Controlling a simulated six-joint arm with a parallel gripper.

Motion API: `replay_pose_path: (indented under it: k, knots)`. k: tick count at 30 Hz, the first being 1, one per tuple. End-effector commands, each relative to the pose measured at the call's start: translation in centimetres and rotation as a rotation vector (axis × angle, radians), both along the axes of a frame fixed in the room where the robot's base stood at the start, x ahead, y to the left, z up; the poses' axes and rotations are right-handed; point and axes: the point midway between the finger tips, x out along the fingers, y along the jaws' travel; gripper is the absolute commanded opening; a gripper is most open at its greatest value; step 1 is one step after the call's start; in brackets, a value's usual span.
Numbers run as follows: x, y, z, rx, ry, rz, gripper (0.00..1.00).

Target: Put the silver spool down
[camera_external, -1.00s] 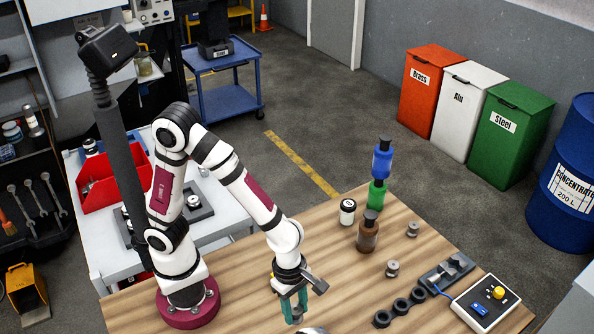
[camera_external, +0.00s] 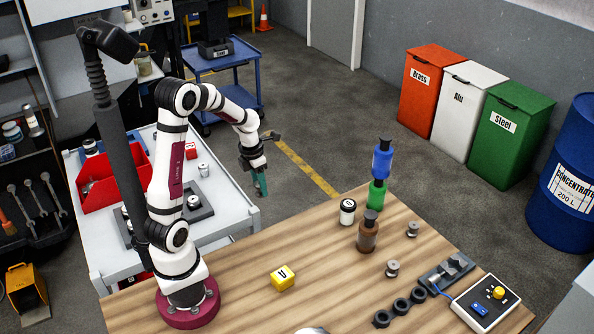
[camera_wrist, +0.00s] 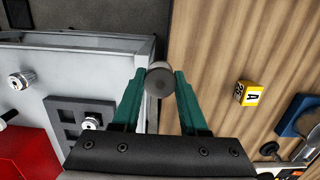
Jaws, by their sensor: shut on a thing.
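My gripper (camera_external: 260,187) hangs pointing down near the right edge of the white cart, above the gap between cart and wooden table. In the wrist view its teal fingers (camera_wrist: 158,88) are shut on a silver spool (camera_wrist: 158,78), whose round grey end faces the camera. I cannot make out the held spool in the external view. Other silver spools stand apart from my gripper: one on the cart (camera_external: 203,169), one at the grey holder (camera_external: 193,202), and two on the table (camera_external: 392,268), (camera_external: 412,229).
The white cart (camera_external: 232,217) carries a red bin (camera_external: 113,180) and the grey holder plate (camera_wrist: 62,115). The wooden table (camera_external: 325,255) holds a yellow block (camera_external: 283,278), a brown bottle (camera_external: 368,232), a white jar (camera_external: 347,212), black rings (camera_external: 401,306) and a switch box (camera_external: 487,303).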

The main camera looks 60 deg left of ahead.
Motion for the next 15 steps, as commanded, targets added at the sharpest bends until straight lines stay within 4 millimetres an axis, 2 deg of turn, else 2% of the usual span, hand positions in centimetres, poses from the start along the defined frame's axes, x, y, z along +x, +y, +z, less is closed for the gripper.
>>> replay_pose_path:
  k: [1,3,8,15]
  knots:
    - [-0.8,1.9,0.1,0.0,0.0,0.057,0.0]
    - [-1.7,3.7,0.2,0.0,0.0,0.115,0.0]
    - [-3.1,6.3,-0.4,-0.001,0.003,0.172,0.0]
    - [-5.8,12.9,-4.7,-0.002,0.002,0.176,0.0]
